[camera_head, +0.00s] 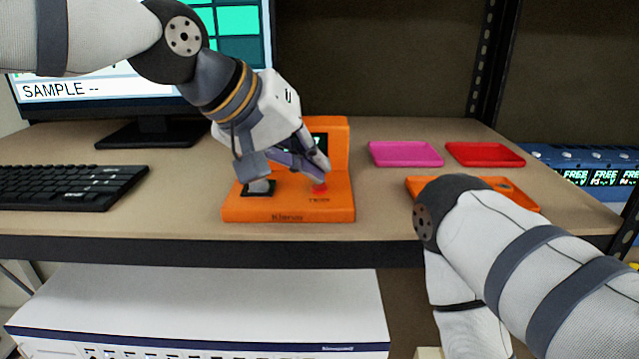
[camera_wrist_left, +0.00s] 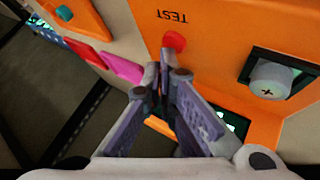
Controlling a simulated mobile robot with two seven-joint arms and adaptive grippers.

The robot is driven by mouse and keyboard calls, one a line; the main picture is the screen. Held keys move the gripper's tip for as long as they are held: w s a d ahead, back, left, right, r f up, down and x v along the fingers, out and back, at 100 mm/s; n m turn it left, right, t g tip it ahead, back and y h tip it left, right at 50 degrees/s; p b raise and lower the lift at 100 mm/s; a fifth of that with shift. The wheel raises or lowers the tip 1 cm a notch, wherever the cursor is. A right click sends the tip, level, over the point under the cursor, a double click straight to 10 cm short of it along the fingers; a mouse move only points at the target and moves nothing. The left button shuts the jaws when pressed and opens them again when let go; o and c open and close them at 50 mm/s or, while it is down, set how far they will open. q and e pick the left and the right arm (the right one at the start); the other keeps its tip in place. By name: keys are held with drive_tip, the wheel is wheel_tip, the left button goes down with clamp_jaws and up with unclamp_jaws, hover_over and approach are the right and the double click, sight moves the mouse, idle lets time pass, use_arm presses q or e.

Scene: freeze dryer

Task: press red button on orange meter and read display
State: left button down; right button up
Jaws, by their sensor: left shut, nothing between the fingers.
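The orange meter (camera_head: 290,210) stands on the desk, with a small red button (camera_head: 320,188) on its base. In the left wrist view the red button (camera_wrist_left: 174,41) sits beside the word TEST. My left gripper (camera_head: 319,172) is shut and empty, its tips right by the button; I cannot tell whether they touch it. In the left wrist view the closed tips (camera_wrist_left: 163,70) lie just below the button. The meter's dark display (camera_head: 321,142) is partly covered by my gripper, and I cannot read it in full. My right gripper is out of view.
A pink tray (camera_head: 405,154) and a red tray (camera_head: 485,154) lie right of the meter. A keyboard (camera_head: 70,187) and monitor (camera_head: 150,132) are at left. A white-topped machine (camera_head: 215,300) stands below the desk.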

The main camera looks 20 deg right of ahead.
sight(314, 185)
use_arm(q)
drive_tip(key=shift+f, duration=0.3)
drive_tip(key=shift+r, duration=0.15)
idle(0.3)
drive_tip(key=shift+r, duration=0.45)
drive_tip(key=shift+r, duration=0.1)
wheel_tip(314, 185, up, 6)
drive_tip(key=shift+f, duration=0.1)
